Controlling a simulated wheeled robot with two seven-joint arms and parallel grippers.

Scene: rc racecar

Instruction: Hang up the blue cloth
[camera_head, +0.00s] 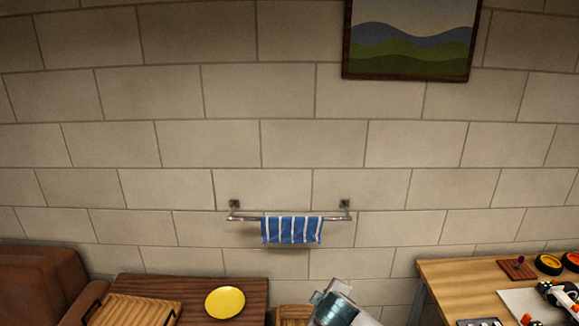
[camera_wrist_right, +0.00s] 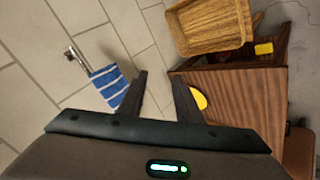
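The blue cloth (camera_head: 291,229) with white stripes hangs draped over the metal towel bar (camera_head: 243,218) on the brick wall, near the bar's middle. In the right wrist view the cloth (camera_wrist_right: 109,86) and the bar's end (camera_wrist_right: 75,57) show to the left of my right gripper (camera_wrist_right: 160,88). That gripper is open, with nothing between its two dark fingers, and it is apart from the cloth. In the head view only a teal and grey part of my arm shows at the bottom edge. My left gripper is in neither view.
A dark wooden table (camera_head: 255,288) at lower left holds a yellow plate (camera_head: 225,302) and a slatted wooden tray (camera_head: 134,309). A brown armchair (camera_head: 40,281) stands left. A workbench (camera_head: 448,285) with wheels and parts stands right. A framed picture (camera_head: 410,38) hangs above.

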